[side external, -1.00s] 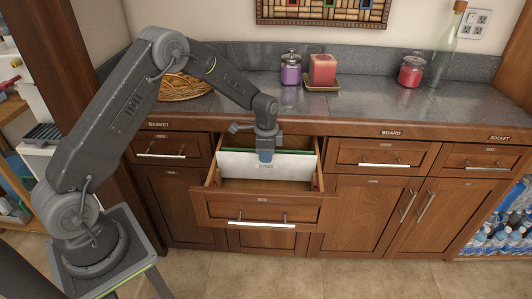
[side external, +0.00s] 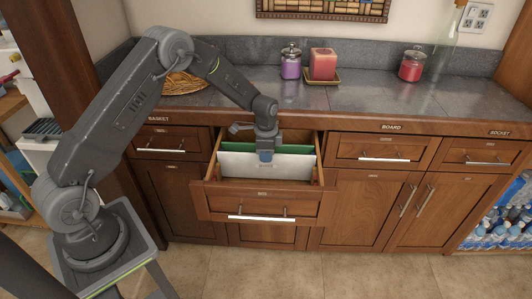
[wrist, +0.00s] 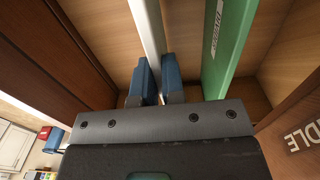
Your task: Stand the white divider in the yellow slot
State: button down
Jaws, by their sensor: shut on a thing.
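The white divider (side external: 238,166) stands upright across the open drawer (side external: 262,206), near its front part. My gripper (side external: 265,156) points down at the middle of the divider's top edge. In the wrist view my blue fingertips (wrist: 158,82) are shut on the white divider (wrist: 148,25), one on each side. A green divider (side external: 296,149) stands behind the white one, apart from it, and shows at the right in the wrist view (wrist: 228,45). I cannot make out the yellow slot, and the white divider's bottom edge is hidden by the drawer front.
The countertop (side external: 365,104) lies behind the drawer with a purple jar (side external: 290,64), a red candle (side external: 323,64) and a red jar (side external: 412,66). In the wrist view a wooden wall with a partly hidden label (wrist: 305,138) is at the right.

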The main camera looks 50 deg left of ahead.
jog(key=shift+f, duration=0.8)
jog(key=c, duration=1.1)
grip_release()
jog(key=shift+c, duration=0.2)
jog(key=shift+r, duration=0.1)
notch_tip(320, 180, up, 14)
jog(key=s+d+r+n+t, duration=0.1)
jog(key=s+d+r+n, duration=0.15)
jog(key=s+r, duration=0.5)
jog(key=s+d+r+n+t, duration=0.2)
jog(key=s+d+r, duration=0.2)
jog(key=s+r, duration=0.3)
jog(key=s+d+r+n+t, duration=0.1)
jog(key=s+d+n+t, duration=0.1)
jog(key=s, duration=1.3)
jog(key=shift+s+d+r+n+t, duration=0.2)
jog(key=shift+d+r+n+t, duration=0.25)
jog(key=shift+n, duration=0.8)
